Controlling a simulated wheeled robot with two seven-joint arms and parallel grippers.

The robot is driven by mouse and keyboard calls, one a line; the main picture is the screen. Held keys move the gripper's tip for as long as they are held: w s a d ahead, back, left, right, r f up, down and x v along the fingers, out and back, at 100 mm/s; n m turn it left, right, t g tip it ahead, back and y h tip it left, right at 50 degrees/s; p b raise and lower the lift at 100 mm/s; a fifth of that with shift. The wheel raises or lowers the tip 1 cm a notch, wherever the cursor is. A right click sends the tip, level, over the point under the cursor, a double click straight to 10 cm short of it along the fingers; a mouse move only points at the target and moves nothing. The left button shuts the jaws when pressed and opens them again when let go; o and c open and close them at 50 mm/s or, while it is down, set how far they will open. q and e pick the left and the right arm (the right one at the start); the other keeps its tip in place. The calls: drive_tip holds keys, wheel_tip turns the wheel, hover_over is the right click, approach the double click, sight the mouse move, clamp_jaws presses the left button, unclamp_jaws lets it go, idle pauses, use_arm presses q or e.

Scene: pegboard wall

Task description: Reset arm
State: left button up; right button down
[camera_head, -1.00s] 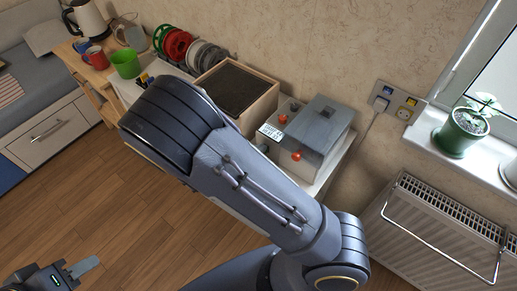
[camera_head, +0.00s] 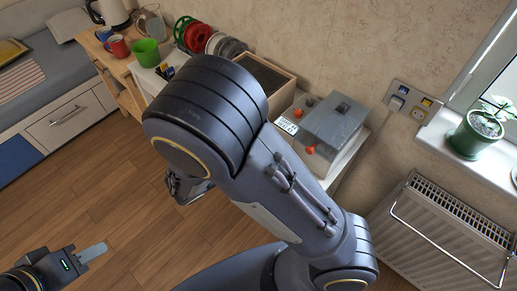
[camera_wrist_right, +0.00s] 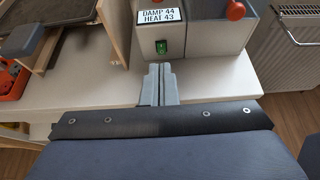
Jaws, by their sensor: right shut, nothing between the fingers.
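My right arm (camera_head: 280,185) crosses the middle of the head view, its big dark joint covering part of the white table. A dark end part of this arm shows below the joint. In the right wrist view my right gripper (camera_wrist_right: 160,84) has its two grey fingers together with nothing between them. They are in front of the grey box (camera_wrist_right: 195,30) with a green switch and a label reading DAMP 44, HEAT 43. I cannot tell whether they touch it. My left gripper (camera_head: 92,253) is at the lower left over the wooden floor; its fingers are seen edge-on.
A green cup (camera_head: 146,52) stands farther left. The radiator (camera_head: 445,225), wall sockets (camera_head: 408,101) and potted plant (camera_head: 475,133) are at right. The left floor is open.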

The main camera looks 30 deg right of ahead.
drive_tip(key=shift+s+a+r, duration=0.15)
drive_tip(key=shift+a+r, duration=0.3)
drive_tip(key=shift+r, duration=0.05)
drive_tip(key=s+d+r+m+g+y, duration=0.1)
drive_tip(key=s+d+m+g+y, duration=0.45)
drive_tip(key=s+m+y, duration=0.45)
drive_tip(key=s+a+r+m+t+y, duration=0.1)
drive_tip(key=s+r+m+t+y, duration=0.3)
drive_tip(key=r+m, duration=0.5)
drive_tip(key=m+t+y, duration=0.1)
drive_tip(key=m+t, duration=0.1)
drive_tip(key=m, duration=0.3)
drive_tip(key=shift+a+y, duration=0.2)
drive_tip(key=shift+y, duration=0.2)
